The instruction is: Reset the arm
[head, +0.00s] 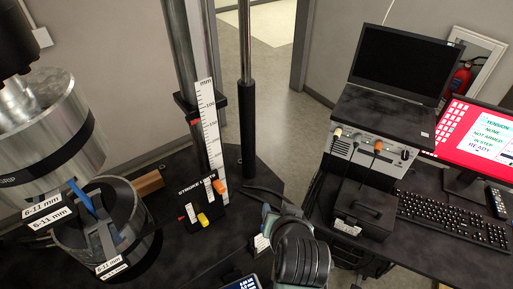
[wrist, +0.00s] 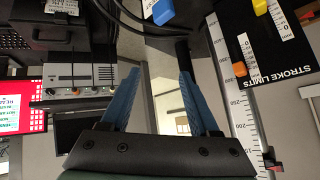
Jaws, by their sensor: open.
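My gripper (wrist: 160,75) shows in the wrist view with its two blue fingers apart and nothing between them. My arm (head: 290,250) is folded at the bottom middle of the head view, and the gripper itself cannot be made out there. The wrist picture appears turned over, with the stroke limits panel (wrist: 270,40) at top right and the ruler (wrist: 235,110) below it.
The ruler column (head: 208,130) and a dark post (head: 247,120) rise behind my arm. The stroke limits panel (head: 200,205) stands close to its left. On the right are a laptop (head: 405,65), a control box (head: 370,155), a red screen (head: 475,130) and a keyboard (head: 450,218).

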